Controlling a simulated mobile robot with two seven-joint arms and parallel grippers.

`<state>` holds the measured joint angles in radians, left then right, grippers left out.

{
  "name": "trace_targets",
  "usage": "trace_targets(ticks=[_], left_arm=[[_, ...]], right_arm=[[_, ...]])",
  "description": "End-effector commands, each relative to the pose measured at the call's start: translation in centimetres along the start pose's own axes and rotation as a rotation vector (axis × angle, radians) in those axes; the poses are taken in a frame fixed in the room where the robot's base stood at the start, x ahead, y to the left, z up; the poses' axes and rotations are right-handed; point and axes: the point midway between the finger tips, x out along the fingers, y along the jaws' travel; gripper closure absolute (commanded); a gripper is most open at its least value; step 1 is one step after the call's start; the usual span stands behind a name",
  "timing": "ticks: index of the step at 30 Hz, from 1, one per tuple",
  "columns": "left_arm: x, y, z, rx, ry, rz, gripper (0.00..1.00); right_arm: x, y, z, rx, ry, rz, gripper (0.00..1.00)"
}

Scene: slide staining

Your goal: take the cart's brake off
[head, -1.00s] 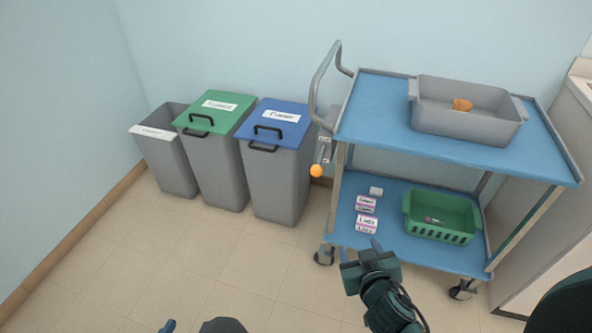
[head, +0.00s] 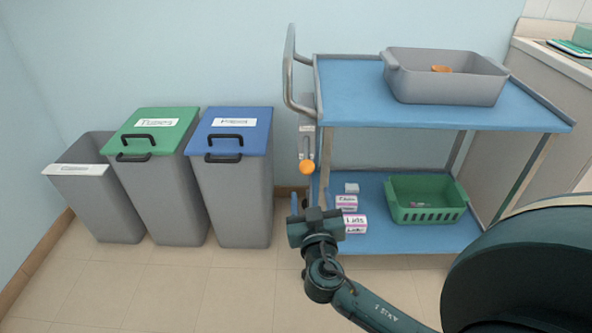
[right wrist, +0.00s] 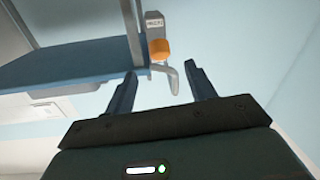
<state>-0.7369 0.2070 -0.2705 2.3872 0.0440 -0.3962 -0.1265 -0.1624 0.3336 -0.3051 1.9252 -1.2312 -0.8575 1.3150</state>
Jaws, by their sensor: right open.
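The cart (head: 345,108) has blue shelves, with a grey push handle (head: 288,75) at its left end. Below the handle, on the left end, hangs a small grey brake unit with a lever (head: 306,142) and an orange knob (head: 307,167) at its lower end. My right gripper (head: 311,196) is open and empty, just below the knob in the head view, apart from it. In the right wrist view the orange knob (right wrist: 159,50) shows beyond the gap between the open fingers (right wrist: 160,80). My left gripper is out of view.
A grey tub (head: 445,88) stands on the top shelf. A green basket (head: 428,214) and small labelled boxes (head: 355,223) sit on the lower shelf. Left of the cart stand a blue-lidded bin (head: 233,190), a green-lidded bin (head: 165,200) and an open grey bin (head: 105,205).

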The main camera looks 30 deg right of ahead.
Motion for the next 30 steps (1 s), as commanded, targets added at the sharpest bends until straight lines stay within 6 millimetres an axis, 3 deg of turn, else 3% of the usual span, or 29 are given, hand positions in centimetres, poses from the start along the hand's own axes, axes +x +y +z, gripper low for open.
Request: trace_targets(ticks=[5, 18, 24, 30], left_arm=[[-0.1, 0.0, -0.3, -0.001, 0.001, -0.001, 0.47], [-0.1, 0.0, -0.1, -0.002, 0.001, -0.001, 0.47], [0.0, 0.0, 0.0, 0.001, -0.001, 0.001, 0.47], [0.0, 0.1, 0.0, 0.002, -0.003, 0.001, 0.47]], right_arm=[[2.0, 0.1, -0.3, -0.001, 0.004, 0.001, 0.45], [10.7, 0.1, -0.2, -0.001, 0.002, 0.002, 0.45], [12.7, 0.1, -0.1, -0.002, 0.0, 0.0, 0.45], [13.0, 0.0, -0.1, 0.0, -0.001, -0.001, 0.45]])
